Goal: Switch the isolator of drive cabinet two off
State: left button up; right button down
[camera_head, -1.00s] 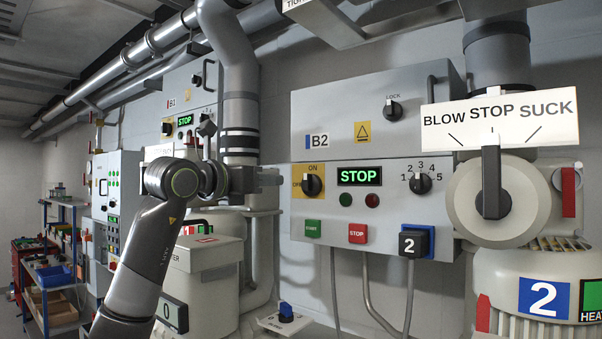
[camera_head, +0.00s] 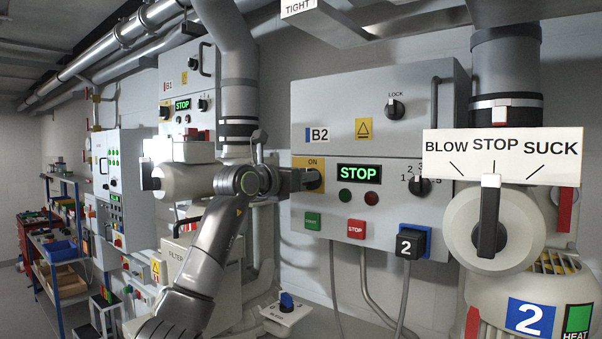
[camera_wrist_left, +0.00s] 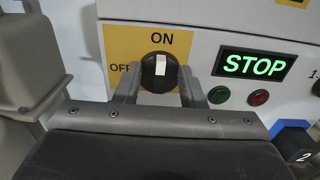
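The isolator of cabinet two is a black round knob (camera_wrist_left: 160,73) on a yellow plate marked ON and OFF. In the left wrist view its white mark points up toward ON. My left gripper (camera_wrist_left: 160,86) is open, one finger on each side of the knob; I cannot tell whether they touch it. In the head view the left gripper (camera_head: 314,180) reaches the isolator from the left and covers part of the yellow plate (camera_head: 300,164). The cabinet B2 (camera_head: 400,150) shows a green STOP display (camera_head: 359,173). My right gripper is not in view.
Green (camera_head: 312,221) and red (camera_head: 356,229) buttons sit below the display, with a numbered selector (camera_head: 420,187) to its right. A LOCK knob (camera_head: 395,109) is above. A large BLOW STOP SUCK lever (camera_head: 490,217) stands at the right. A grey pipe (camera_head: 238,90) rises behind the gripper.

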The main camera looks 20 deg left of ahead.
pick_arm(q)
jog(key=shift+c, duration=0.3)
grip_shut()
jog(key=shift+f+n, duration=0.1)
jog(key=shift+n, duration=0.2)
jog(key=shift+w+a+f+n+b, duration=0.1)
jog(key=shift+a+f+n+b, duration=0.1)
jog(key=shift+n+b, duration=2)
jog(key=shift+w+a+f+n+b, duration=0.15)
jog(key=shift+n+b, duration=0.7)
jog(key=shift+n, duration=2.7)
jog(key=shift+s+a+f+n+b, duration=0.1)
jog(key=shift+a+f+n+b, duration=0.1)
jog(key=shift+n+b, duration=2)
jog(key=shift+w+n+p, duration=0.1)
jog(key=shift+n+p, duration=0.5)
jog(key=shift+n, duration=0.25)
jog(key=shift+o, duration=0.3)
grip_release()
